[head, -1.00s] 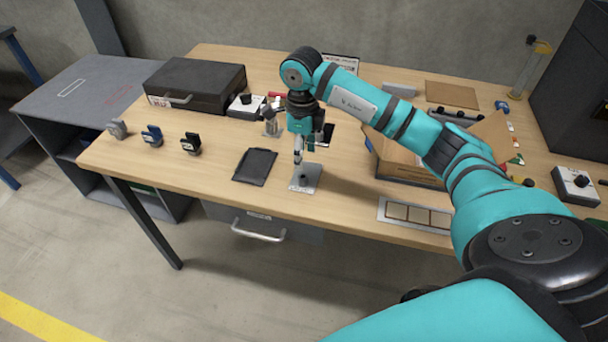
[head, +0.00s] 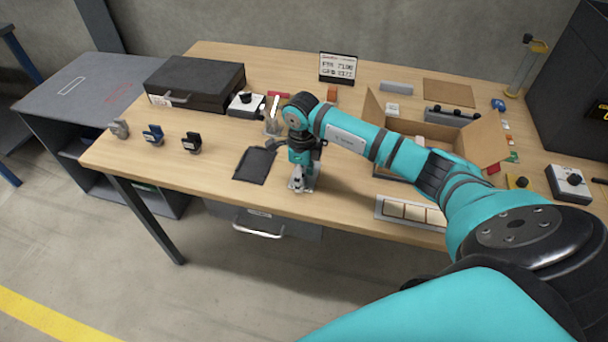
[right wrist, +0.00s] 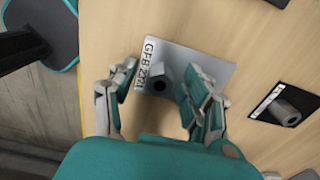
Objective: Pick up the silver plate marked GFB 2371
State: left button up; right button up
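The silver plate (right wrist: 212,68) lies on the wooden table in the right wrist view. A label along its left edge reads GFB and a number, its last digits hard to read. A grey knob with a dark hole (right wrist: 163,82) stands up from the plate. My right gripper (right wrist: 160,93) is open, with one finger on each side of the knob; the right finger is nearer to it. I see no clear grip. In the head view the right gripper (head: 299,182) is low over the plate and hides most of it. My left gripper is not in view.
A strip with pale squares (head: 410,211) and an open cardboard box (head: 480,145) are to the right. A black case (head: 195,80) and several small clamps (head: 153,134) are left. In the wrist view, a dark plate with a knob (right wrist: 285,105) lies right.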

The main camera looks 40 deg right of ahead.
grip_shut()
jog(key=shift+r, duration=0.15)
